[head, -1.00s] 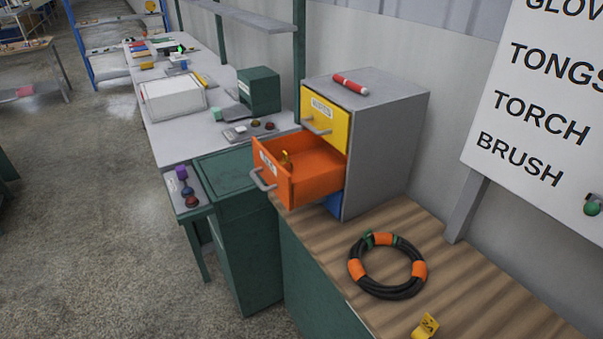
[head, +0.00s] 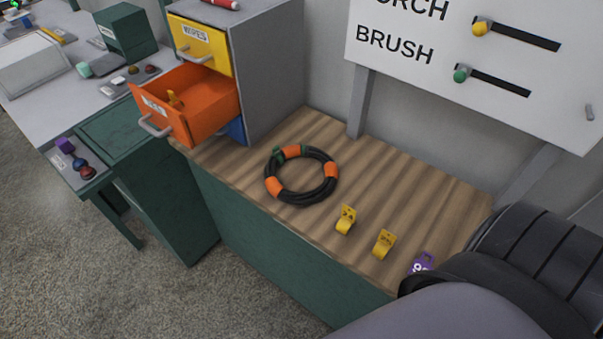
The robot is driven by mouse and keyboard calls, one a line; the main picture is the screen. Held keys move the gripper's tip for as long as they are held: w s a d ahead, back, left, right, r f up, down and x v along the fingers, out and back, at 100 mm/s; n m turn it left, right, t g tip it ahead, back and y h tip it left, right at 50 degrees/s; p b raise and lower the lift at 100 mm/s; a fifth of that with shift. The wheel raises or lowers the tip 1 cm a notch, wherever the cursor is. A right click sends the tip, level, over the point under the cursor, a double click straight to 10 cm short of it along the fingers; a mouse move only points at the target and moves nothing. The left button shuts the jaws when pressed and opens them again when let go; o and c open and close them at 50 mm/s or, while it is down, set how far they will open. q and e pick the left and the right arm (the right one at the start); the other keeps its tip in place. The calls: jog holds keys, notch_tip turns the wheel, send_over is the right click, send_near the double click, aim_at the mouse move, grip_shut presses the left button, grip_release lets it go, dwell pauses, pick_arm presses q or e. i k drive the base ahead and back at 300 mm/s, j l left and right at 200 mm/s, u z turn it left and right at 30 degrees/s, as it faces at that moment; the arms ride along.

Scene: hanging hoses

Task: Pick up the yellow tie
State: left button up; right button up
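Two small yellow ties stand on the wooden top of the green cabinet. One yellow tie (head: 346,219) is just right of the coiled hose, and a second yellow tie (head: 384,243) is further right and nearer the front edge. Another small yellow piece (head: 175,98) is inside the open orange drawer, partly hidden by its wall. A black coiled hose (head: 302,176) with orange bands and a green piece lies flat on the wood. Neither gripper is in view. Part of my own body fills the lower right corner.
A purple tag (head: 423,263) with white digits lies at the right, partly covered by my body. The orange drawer (head: 200,110) sticks out over the left end. A board with sliders (head: 480,60) stands behind. Bare wood (head: 400,190) lies behind the ties.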

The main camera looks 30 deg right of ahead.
aim_at(171, 95)
jog(key=i+j, duration=0.15)
jog(key=j, duration=0.15)
jog(key=i+j, duration=0.15)
jog(key=j, duration=0.2)
jog(key=i+j+z, duration=0.1)
jog(key=i+j, duration=0.2)
jog(key=j, duration=0.3)
